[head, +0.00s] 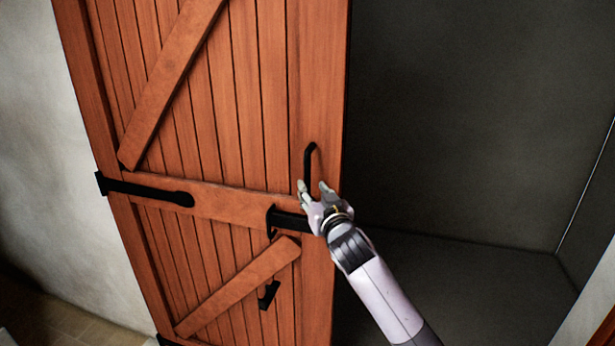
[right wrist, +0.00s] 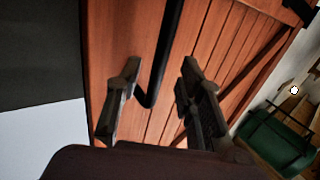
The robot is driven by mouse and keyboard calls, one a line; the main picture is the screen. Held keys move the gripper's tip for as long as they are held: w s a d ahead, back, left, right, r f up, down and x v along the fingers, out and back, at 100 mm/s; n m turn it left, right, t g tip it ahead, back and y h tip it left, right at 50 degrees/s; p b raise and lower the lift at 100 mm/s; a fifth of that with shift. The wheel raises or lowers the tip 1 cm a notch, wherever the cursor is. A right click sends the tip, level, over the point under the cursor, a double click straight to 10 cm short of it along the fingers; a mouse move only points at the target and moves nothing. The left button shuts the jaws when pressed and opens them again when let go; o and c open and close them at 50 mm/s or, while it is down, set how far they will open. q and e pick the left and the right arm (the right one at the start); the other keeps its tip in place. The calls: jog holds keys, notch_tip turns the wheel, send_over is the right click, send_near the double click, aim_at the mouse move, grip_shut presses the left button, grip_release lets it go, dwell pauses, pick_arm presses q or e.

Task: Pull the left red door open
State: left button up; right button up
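The left red door (head: 240,90) is orange-red planks with diagonal braces; it fills the left and middle of the head view. Its black vertical bar handle (head: 309,160) is near the free edge. My right gripper (head: 314,190) is at the handle's lower end. In the right wrist view, the fingers of the gripper (right wrist: 160,92) are spread, with the lower part of the handle (right wrist: 165,55) between them. A gap shows on the side of the right-hand finger; whether the left-hand finger touches the handle I cannot tell. My left gripper is not in view.
A black latch bar (head: 290,220) is just below my right gripper, partly hidden by it. A black hinge strap (head: 150,190) is at the door's left. Dark open space (head: 460,120) lies right of the door's free edge. A green object (right wrist: 275,140) shows in the right wrist view.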

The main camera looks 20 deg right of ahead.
aim_at(308, 183)
jog(key=shift+w+p, duration=0.55)
jog(key=shift+w, duration=2.15)
jog(key=shift+c, duration=0.5)
grip_shut()
